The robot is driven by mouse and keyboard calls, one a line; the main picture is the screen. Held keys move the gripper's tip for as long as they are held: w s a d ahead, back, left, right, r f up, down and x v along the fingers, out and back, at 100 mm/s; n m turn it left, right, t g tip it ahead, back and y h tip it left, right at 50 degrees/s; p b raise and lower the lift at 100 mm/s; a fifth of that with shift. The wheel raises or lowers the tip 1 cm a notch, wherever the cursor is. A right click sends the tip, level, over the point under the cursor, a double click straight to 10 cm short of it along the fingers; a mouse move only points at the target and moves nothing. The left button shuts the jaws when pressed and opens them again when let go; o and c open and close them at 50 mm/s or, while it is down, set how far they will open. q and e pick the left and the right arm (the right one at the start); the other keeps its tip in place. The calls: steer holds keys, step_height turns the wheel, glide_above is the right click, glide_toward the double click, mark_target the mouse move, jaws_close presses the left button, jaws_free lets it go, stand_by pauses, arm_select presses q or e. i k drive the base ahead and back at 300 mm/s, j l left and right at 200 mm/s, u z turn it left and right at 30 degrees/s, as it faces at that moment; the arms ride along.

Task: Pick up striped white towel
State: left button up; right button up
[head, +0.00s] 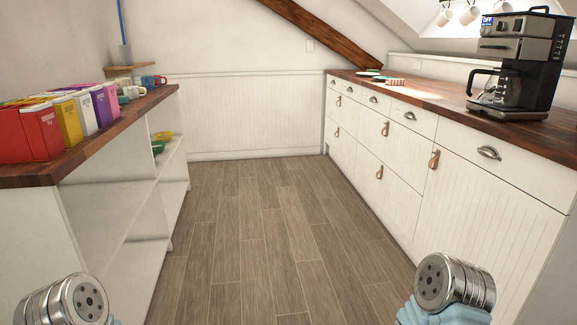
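A small folded cloth with pale and reddish stripes (396,82) lies on the far part of the right-hand wooden counter (425,95). It looks like the striped towel, but it is too small to be certain. Green-rimmed plates or dishes (371,72) lie just beyond it. Only metal joints of my two arms show at the bottom left and bottom right. Neither gripper is in view, so whether they hold anything is hidden.
A coffee maker (515,65) stands on the near part of the right counter, above white drawers (360,140). A left shelf unit (100,220) carries colourful boxes (60,115) and mugs (130,92). The wooden floor (280,230) between them is clear. A slanted beam (325,35) crosses the back wall.

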mark_target(389, 82)
steer(key=i+z, duration=0.1)
steer(key=i, duration=0.55)
steer(key=i+j+z, duration=0.15)
steer(key=i, duration=0.55)
steer(key=i+j+z, duration=0.1)
steer(key=i, duration=0.55)
steer(key=i+j+z, duration=0.7)
steer(key=i, duration=0.15)
steer(key=i+j+z, duration=0.3)
steer(key=i, duration=0.05)
